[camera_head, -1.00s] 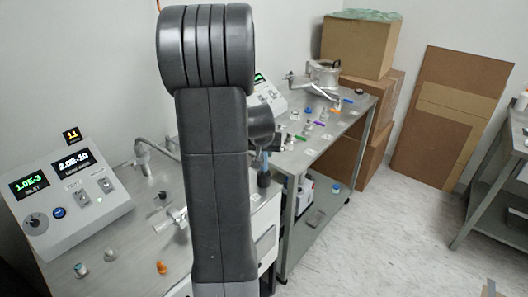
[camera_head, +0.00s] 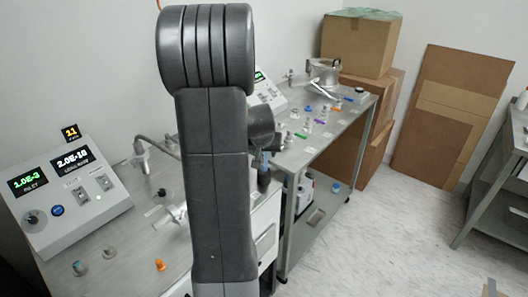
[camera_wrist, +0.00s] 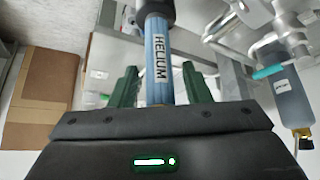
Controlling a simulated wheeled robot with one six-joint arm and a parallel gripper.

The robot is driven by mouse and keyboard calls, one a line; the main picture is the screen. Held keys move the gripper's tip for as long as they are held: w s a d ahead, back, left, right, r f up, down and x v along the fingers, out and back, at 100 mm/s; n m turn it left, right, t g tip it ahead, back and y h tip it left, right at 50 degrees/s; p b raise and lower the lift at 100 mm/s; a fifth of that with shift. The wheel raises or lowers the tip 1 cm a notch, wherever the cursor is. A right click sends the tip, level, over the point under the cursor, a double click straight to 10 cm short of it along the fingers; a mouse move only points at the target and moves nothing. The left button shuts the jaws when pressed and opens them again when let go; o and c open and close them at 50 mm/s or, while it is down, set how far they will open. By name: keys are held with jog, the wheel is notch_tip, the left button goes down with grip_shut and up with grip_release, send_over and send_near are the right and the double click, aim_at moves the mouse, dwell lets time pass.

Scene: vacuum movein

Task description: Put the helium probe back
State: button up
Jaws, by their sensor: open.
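The helium probe (camera_wrist: 158,60) is a blue tube marked HELIUM, with a dark grey end at the top of the wrist view. My gripper (camera_wrist: 160,82) is open. Its two green fingers stand on either side of the tube, with gaps visible on both sides. The tube's lower part is hidden behind the gripper body. In the head view, part of the blue probe (camera_head: 263,160) shows just right of my arm, above a dark part at the cart's edge. My gripper is mostly hidden behind my arm there.
A control box with green readouts (camera_head: 55,185) stands on the left bench. A long steel table (camera_head: 318,140) with several small fittings stands behind. Cardboard boxes (camera_head: 355,48) are stacked beyond it. The wrist view shows a grey bottle (camera_wrist: 291,103) at right.

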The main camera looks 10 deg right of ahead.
jog(key=shift+r, duration=0.15)
jog(key=shift+s+r+p, duration=0.1)
jog(key=shift+r+p, duration=0.45)
jog(key=shift+r, duration=0.05)
jog(key=b+v, duration=0.1)
jog(key=v, duration=1)
jog(key=shift+s, duration=0.2)
jog(key=shift+r, duration=0.15)
